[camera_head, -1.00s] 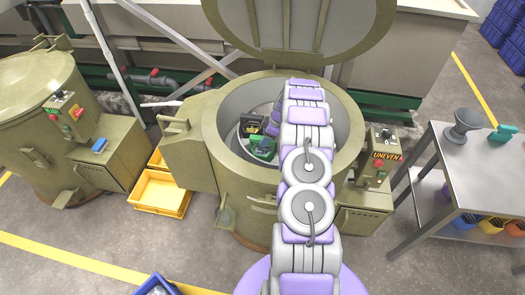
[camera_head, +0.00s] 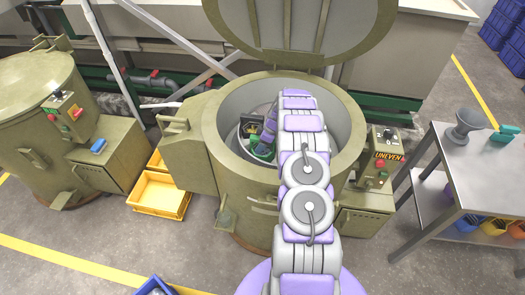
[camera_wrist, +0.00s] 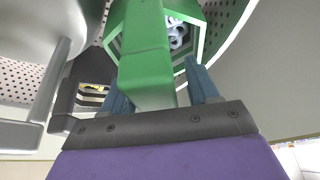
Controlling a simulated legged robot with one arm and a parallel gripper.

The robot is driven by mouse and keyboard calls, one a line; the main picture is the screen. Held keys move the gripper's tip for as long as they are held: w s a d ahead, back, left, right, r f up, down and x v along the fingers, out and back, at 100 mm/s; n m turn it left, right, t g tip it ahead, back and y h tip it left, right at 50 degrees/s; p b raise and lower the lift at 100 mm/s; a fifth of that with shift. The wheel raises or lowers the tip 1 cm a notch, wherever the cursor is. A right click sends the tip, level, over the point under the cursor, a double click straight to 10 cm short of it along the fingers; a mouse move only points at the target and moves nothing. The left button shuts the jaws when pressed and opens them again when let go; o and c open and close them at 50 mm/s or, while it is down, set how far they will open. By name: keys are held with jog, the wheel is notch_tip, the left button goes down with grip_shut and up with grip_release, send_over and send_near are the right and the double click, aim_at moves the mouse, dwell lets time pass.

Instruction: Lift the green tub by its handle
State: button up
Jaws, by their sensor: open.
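The green tub (camera_head: 265,149) sits inside the open drum of the middle machine, partly covered by my arm in the head view. In the wrist view the tub (camera_wrist: 116,20) is six-sided and holds grey metal parts. Its wide green handle (camera_wrist: 146,45) runs down the picture between my fingers. My gripper (camera_wrist: 158,82) is open, with one blue-grey finger on each side of the handle. I cannot tell whether either finger touches it.
The drum's rim (camera_head: 208,135) surrounds my arm, and its raised lid (camera_head: 305,30) stands behind. A dark tub (camera_wrist: 93,92) with yellow contents is left of my gripper. A grey rounded part (camera_wrist: 38,50) is close on the left. A metal table (camera_head: 490,165) stands at right.

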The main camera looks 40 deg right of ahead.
jog(key=shift+f, duration=0.25)
grip_shut()
dwell(0.7)
